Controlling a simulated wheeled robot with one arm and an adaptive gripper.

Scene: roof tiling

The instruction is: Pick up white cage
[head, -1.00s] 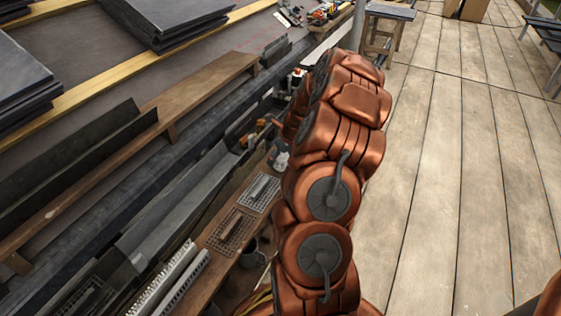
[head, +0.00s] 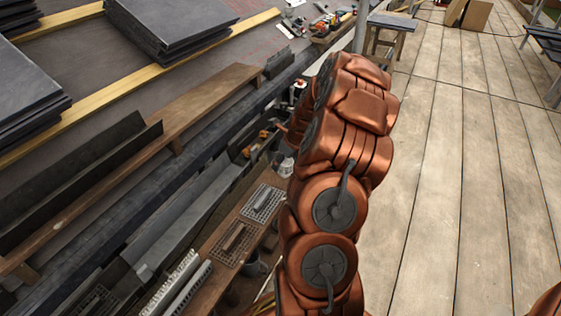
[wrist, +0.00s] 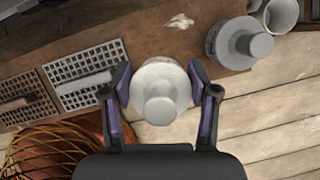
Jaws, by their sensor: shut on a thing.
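My gripper (wrist: 164,88) is shut on a white round object (wrist: 158,100) with a smaller round knob, in the middle of the wrist view. Its two dark, purple-padded fingers press on the left and right sides. The object shows over the bench's edge and the floorboards; I cannot tell its height or see bars that mark it as a cage. A pale wire-grid piece (wrist: 88,77) with a handle lies on the bench to the left, also visible in the head view (head: 263,203). In the head view my arm hides the gripper.
A brown grid piece (wrist: 22,102) lies left of the pale one on the wooden bench (wrist: 150,40). A grey knobbed pot (wrist: 235,44) and a white cup (wrist: 281,14) stand at right. An orange wire basket (wrist: 45,150) is below. The plank floor (head: 440,200) right of my arm is clear.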

